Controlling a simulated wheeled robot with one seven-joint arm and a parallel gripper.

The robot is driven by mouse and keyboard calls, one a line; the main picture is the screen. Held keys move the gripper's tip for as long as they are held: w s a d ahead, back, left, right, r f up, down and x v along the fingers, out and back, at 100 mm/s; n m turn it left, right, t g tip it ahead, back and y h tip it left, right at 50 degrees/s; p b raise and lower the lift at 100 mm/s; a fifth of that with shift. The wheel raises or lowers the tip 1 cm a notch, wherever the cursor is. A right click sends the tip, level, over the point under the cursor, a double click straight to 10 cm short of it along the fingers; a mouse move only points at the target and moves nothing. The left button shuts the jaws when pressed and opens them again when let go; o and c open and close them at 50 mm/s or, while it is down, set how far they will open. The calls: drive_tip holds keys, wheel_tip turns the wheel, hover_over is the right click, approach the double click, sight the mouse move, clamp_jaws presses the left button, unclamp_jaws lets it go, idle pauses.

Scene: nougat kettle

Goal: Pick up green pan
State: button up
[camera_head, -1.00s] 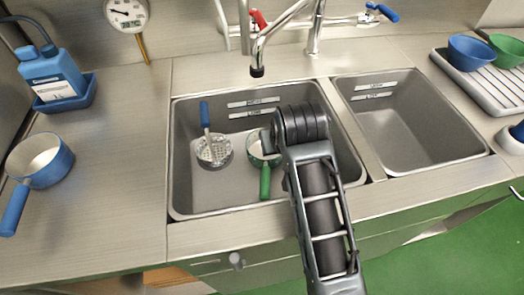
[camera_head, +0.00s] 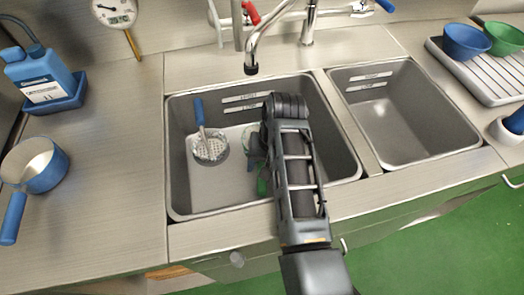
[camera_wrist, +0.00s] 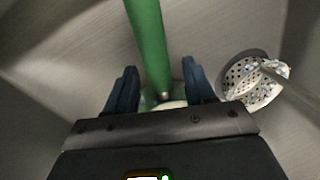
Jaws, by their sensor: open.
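The green pan (camera_head: 262,186) lies in the left sink basin, mostly hidden behind my arm in the head view. In the wrist view its green handle (camera_wrist: 147,40) runs up from between my fingers, and a small part of its pale body shows low between them. My gripper (camera_wrist: 160,80) is open, with one dark blue finger on each side of the handle's lower end. Gaps show between the handle and both fingers. Whether the fingers reach down to the handle's height cannot be told.
A skimmer with a blue handle (camera_head: 200,112) stands in the same basin (camera_head: 185,190), left of the pan. The basin walls surround my gripper. The faucet (camera_head: 252,60) hangs over the back edge. The right basin (camera_head: 410,120) is empty. A blue pan (camera_head: 45,175) sits on the left counter.

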drive_tip(key=shift+a+f, duration=0.1)
drive_tip(key=shift+f, duration=0.35)
clamp_jaws()
